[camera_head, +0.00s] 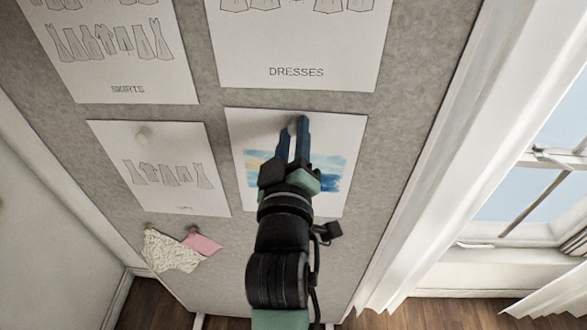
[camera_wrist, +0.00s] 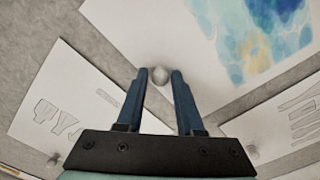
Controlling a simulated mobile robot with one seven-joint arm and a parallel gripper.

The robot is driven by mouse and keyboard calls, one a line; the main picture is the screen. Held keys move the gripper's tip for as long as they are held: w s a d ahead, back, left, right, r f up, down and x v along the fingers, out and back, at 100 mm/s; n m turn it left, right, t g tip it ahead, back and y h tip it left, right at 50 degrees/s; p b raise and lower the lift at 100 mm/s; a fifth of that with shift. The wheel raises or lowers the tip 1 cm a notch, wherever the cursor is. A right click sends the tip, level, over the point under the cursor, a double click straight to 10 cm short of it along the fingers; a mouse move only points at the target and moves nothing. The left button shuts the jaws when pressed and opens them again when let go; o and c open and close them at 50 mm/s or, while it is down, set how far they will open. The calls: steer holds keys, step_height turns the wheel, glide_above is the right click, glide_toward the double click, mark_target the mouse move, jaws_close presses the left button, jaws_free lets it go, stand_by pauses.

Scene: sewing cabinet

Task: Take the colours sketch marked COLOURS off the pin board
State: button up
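The colours sketch (camera_head: 334,165) is a white sheet with blue and yellow watercolour patches, flat on the grey pin board (camera_head: 408,95). Its caption is not readable; my arm covers the lower middle. In the wrist view the sketch (camera_wrist: 262,42) fills the upper right. A round whitish pin (camera_wrist: 157,76) sits near its edge; the pin also shows in the head view (camera_head: 292,128). My gripper (camera_head: 295,127) is at the sheet's upper middle. In the wrist view my gripper (camera_wrist: 160,74) has its blue fingers apart, one on each side of the pin, with a gap visible.
The DRESSES sheet (camera_head: 300,45) is directly above, the SKIRTS sheet (camera_head: 110,60) upper left, and another garment sheet (camera_head: 160,170) to the left. Fabric swatches (camera_head: 180,248) are pinned below left. A white curtain (camera_head: 430,170) and window (camera_head: 540,150) are at the right.

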jaws_close()
steer(key=shift+r, duration=0.1)
